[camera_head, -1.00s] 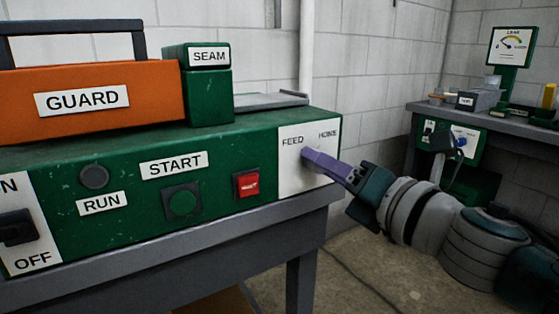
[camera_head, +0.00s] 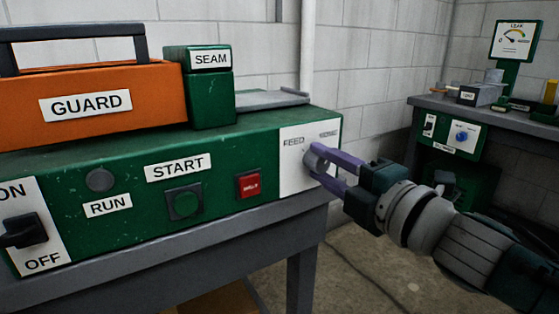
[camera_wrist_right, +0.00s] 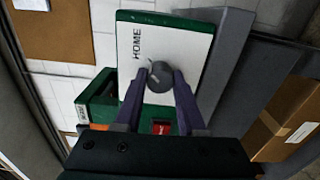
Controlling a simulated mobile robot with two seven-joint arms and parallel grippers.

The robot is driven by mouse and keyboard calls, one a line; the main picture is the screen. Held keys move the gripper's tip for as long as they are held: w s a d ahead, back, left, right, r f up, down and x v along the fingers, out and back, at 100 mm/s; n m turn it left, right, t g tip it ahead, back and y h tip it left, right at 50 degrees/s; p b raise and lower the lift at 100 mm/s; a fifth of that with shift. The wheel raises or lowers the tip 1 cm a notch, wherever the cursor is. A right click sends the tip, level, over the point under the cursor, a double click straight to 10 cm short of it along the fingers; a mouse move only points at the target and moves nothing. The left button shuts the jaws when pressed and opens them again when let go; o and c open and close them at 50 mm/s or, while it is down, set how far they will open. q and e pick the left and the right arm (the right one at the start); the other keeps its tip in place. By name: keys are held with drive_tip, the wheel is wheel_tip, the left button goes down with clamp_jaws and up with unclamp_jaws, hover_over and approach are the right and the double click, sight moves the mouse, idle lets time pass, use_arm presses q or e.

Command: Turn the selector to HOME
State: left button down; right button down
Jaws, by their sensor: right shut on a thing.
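The selector is a round grey knob (camera_wrist_right: 162,77) on a white plate (camera_wrist_right: 177,42) at the right end of the green machine. The plate (camera_head: 297,178) bears the words FEED on the left and HOME on the right in the head view. My right gripper (camera_head: 316,160) reaches in from the right with its purple fingers at the knob. In the right wrist view the gripper (camera_wrist_right: 162,82) has one finger on each side of the knob, shut on it. The fingers mostly hide the knob in the head view, and I cannot tell where its pointer stands.
An orange GUARD cover (camera_head: 95,104) and a green SEAM block (camera_head: 208,98) sit on the machine. The START button (camera_head: 184,204), a red switch (camera_head: 248,184) and an ON/OFF switch (camera_head: 22,231) are on its front. A second bench (camera_head: 497,116) stands behind at right.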

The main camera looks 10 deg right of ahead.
drive_tip(key=shift+m, duration=0.3)
idle(0.4)
drive_tip(key=c, duration=0.5)
unclamp_jaws()
drive_tip(key=p+v, duration=0.1)
drive_tip(key=v, duration=0.9)
